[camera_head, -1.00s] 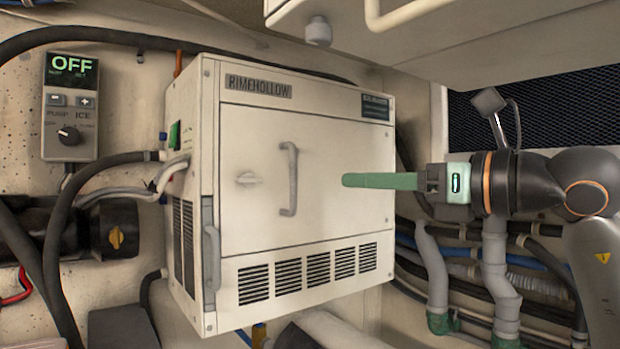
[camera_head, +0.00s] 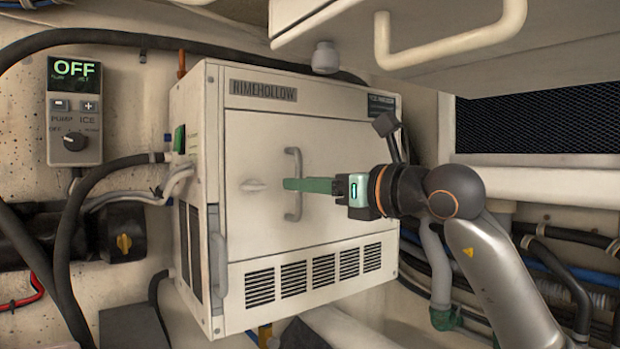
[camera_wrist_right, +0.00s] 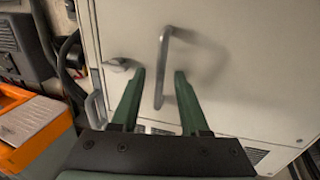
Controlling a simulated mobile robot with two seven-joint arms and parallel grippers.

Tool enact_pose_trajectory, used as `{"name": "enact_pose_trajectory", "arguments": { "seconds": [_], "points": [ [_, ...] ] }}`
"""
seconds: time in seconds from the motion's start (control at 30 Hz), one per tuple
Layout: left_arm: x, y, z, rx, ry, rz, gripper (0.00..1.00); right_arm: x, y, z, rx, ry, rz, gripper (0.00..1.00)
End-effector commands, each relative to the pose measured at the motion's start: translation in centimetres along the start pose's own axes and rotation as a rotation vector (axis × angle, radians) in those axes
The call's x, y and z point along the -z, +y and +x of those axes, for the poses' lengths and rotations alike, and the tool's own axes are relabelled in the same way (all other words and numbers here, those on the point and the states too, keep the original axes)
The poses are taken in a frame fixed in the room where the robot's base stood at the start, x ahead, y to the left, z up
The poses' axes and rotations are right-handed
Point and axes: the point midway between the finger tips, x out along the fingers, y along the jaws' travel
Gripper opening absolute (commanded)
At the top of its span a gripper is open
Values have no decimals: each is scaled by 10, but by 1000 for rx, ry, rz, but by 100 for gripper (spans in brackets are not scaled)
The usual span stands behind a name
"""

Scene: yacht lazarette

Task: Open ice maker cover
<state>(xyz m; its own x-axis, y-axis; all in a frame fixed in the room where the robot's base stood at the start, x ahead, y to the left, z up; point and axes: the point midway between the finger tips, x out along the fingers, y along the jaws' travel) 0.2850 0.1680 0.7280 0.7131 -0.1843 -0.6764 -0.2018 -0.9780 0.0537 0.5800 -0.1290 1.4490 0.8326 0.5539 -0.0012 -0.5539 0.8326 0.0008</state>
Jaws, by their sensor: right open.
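The ice maker (camera_head: 300,180) is a cream box labelled RIMEHOLLOW on the wall, and its front cover (camera_head: 338,150) looks shut. A grey vertical bar handle (camera_head: 294,165) is on the cover, with a small latch knob (camera_head: 253,185) to its left. In the right wrist view the handle (camera_wrist_right: 162,68) stands between the lines of the two green fingers, ahead of or level with their tips, and the latch knob (camera_wrist_right: 121,64) is beyond the left finger. My right gripper (camera_head: 288,185) is open, its fingertips overlapping the handle in the head view. Contact cannot be told. My left gripper is not in view.
A control panel (camera_head: 74,110) reading OFF hangs on the left wall. Black hoses run beside the ice maker. An overhead cream locker with a bar handle (camera_head: 440,40) hangs above my right arm. An orange box (camera_wrist_right: 40,120) shows in the right wrist view.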

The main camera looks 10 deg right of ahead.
Motion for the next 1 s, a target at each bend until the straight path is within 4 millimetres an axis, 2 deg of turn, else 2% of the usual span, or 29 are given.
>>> {"name": "enact_pose_trajectory", "arguments": {
  "seconds": [0.23,0.63,1.0],
  "points": [
    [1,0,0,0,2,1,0,0,0,1,0,0,0,45],
    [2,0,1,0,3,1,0,0,0,0,0,0,0,0],
    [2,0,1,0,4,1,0,0,0,0,0,0,0,0]
  ]
}}
